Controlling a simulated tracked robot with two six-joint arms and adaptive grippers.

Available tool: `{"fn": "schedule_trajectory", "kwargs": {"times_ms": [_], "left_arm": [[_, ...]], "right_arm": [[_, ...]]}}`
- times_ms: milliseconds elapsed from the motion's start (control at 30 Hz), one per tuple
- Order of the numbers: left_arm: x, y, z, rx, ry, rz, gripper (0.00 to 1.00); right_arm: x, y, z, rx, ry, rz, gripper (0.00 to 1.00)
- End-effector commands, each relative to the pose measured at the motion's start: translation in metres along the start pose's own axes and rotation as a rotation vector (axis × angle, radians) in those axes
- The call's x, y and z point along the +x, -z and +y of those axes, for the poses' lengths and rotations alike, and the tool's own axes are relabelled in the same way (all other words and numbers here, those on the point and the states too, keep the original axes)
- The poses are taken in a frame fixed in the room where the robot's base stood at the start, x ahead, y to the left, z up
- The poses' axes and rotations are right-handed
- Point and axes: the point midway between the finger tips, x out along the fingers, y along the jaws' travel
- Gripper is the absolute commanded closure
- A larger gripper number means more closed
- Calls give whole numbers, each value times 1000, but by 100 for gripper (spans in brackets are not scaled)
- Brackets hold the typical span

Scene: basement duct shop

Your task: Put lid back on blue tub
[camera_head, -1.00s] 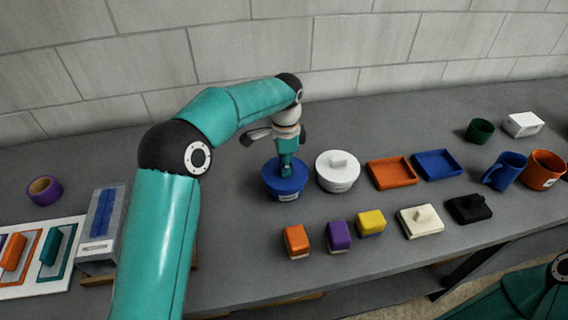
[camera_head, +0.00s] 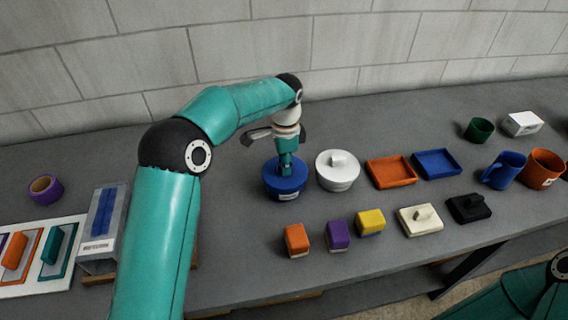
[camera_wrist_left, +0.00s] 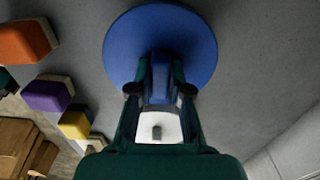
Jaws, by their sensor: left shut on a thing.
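The blue tub (camera_head: 284,196) stands on the bench at the middle of the head view, with a pale label on its front. The round blue lid (camera_head: 270,178) is level over the tub's mouth; whether it is fully seated I cannot tell. My left gripper (camera_head: 286,168) points down from above and is shut on the lid's knob. In the left wrist view the lid (camera_wrist_left: 190,38) spreads out beyond the fingers, with its blue knob between them, and hides the tub. My right gripper is out of view.
A white lidded tub (camera_head: 337,178) stands close to the right. Orange (camera_head: 392,174) and blue (camera_head: 437,165) trays lie beyond it. Orange (camera_head: 296,239), purple (camera_head: 338,235) and yellow (camera_head: 371,222) blocks sit in front.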

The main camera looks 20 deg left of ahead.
Motion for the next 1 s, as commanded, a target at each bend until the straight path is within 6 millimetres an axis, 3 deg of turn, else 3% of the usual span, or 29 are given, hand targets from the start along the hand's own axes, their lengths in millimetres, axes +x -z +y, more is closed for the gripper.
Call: {"fn": "schedule_trajectory", "kwargs": {"times_ms": [167, 200, 333, 567, 700, 1000], "left_arm": [[0, 0, 0, 0, 0, 0, 100], [0, 0, 0, 0, 0, 0, 76], [0, 0, 0, 0, 0, 0, 54], [0, 0, 0, 0, 0, 0, 51], [0, 0, 0, 0, 0, 0, 28], [0, 0, 0, 0, 0, 0, 28]], "right_arm": [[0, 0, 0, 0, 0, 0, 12], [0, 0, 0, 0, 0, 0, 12], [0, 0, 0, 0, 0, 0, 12], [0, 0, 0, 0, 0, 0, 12], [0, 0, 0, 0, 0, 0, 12], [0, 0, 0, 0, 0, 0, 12]]}}
